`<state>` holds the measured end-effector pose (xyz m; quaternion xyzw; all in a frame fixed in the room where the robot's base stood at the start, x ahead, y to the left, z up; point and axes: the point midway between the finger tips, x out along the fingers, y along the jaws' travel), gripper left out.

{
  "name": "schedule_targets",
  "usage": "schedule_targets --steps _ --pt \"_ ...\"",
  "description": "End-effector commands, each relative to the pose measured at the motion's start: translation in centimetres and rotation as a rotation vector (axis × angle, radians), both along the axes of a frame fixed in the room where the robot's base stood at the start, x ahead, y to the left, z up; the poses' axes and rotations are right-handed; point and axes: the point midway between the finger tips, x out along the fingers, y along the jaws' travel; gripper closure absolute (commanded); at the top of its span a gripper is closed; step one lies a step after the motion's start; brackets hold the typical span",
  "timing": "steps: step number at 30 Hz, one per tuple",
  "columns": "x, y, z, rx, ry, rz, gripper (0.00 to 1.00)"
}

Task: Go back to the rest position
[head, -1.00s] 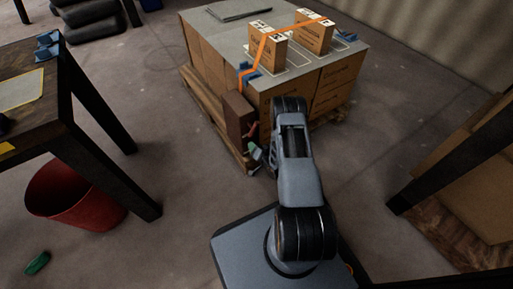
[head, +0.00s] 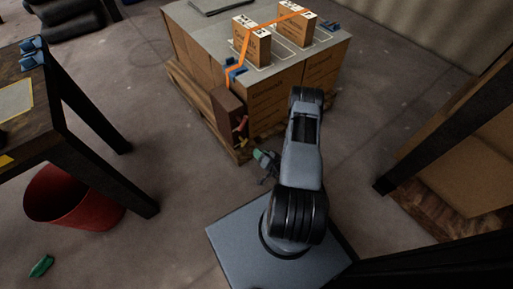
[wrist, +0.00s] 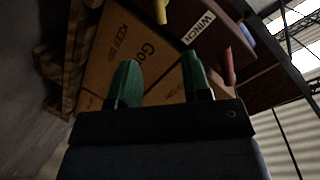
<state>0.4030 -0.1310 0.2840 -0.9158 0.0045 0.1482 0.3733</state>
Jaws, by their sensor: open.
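My gripper (head: 264,158) is low beside the front left corner of the pallet load in the head view, mostly hidden by my arm. In the wrist view my gripper (wrist: 160,82) shows two green fingertips standing apart with nothing between them. Beyond the fingers are a cardboard box face (wrist: 135,50) and a dark red-brown box labelled WINCH (wrist: 215,38). The winch box (head: 227,108) also shows in the head view at the load's corner, with red and yellow parts on its side. My gripper is apart from it.
The pallet load carries two small cartons (head: 251,42) (head: 296,26) and an orange strap (head: 243,52). A dark table (head: 50,115) stands left, with a red bin (head: 72,197) under it. A green object (head: 41,266) lies on the floor. Another table's leg (head: 420,155) stands right.

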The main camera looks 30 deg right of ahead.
Motion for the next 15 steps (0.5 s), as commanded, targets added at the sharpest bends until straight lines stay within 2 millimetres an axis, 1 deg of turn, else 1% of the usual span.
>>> schedule_targets --steps 4,15 --pt "-0.80 -0.07 0.24 0.001 0.001 -0.001 0.56" --pt "-0.95 -0.04 0.24 0.000 -0.001 0.001 0.56"
